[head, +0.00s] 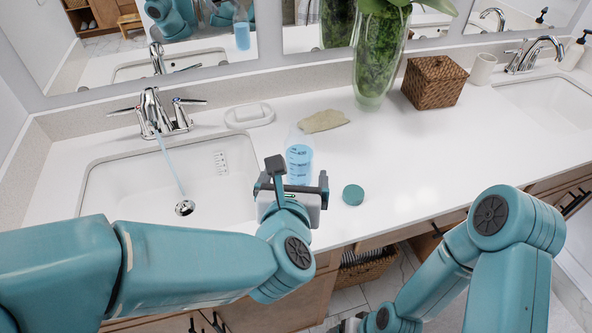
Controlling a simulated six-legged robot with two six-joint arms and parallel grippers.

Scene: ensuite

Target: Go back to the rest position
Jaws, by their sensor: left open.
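My left gripper (298,180) is open above the front of the white counter, to the right of the left sink. A clear bottle with blue liquid (299,160) stands upright on the counter just beyond it. The gripper hides the bottle's foot, and I cannot tell whether they touch. My left arm reaches in from the left across the front of the sink. My right arm hangs low at the bottom right, in front of the counter. Its gripper is below the picture's edge.
Water runs from the left faucet (152,110) into the left sink (215,180). A teal cap (353,194) lies right of my left gripper. A soap dish (249,117), tan cloth (324,121), glass vase (376,70) and wicker box (434,82) stand toward the mirror. The right-middle counter is clear.

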